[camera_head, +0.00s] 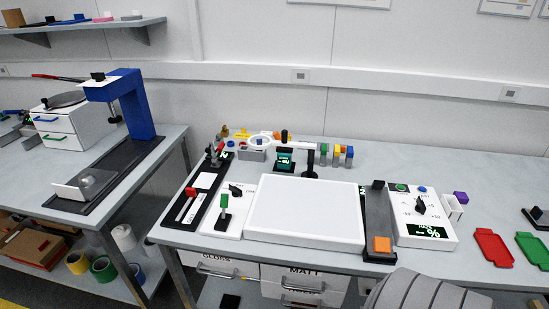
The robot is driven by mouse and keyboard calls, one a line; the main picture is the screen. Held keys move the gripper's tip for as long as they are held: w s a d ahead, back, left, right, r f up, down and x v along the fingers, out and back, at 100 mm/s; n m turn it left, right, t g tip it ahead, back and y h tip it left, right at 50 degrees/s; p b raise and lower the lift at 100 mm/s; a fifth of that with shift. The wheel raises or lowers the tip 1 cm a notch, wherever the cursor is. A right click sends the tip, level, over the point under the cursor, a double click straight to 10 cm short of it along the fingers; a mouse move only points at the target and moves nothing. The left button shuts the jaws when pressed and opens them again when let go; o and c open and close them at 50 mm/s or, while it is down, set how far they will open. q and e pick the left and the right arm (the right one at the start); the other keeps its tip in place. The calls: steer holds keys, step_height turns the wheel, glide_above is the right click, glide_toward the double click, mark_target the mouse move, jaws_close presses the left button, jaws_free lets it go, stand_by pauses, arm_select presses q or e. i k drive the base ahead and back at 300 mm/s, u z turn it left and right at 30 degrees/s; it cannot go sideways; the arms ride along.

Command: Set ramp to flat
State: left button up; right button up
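I cannot tell for certain which part is the ramp. On the main bench a dark grey sloping-looking strip (378,212) with an orange block (382,244) at its near end lies right of a white light panel (304,208). Right of it is a white control box (424,214) with a black knob (420,205), scale marks and a green-lit display. Left of the panel stand a green-topped lever (223,203) and a red-topped lever (189,195), beside a small black knob (235,190). No flat marking is readable. Neither gripper shows.
A grey ribbed rounded shape (420,293) covers the bottom edge. Red (494,246) and green (533,248) trays lie at right. A blue stand (135,100) is on the left bench.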

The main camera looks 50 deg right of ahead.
mark_target(376, 201)
steer(key=u, duration=1.5)
steer(key=k, duration=2.95)
steer(key=z, duration=1.85)
steer(key=i, duration=0.5)
steer(key=z, duration=0.1)
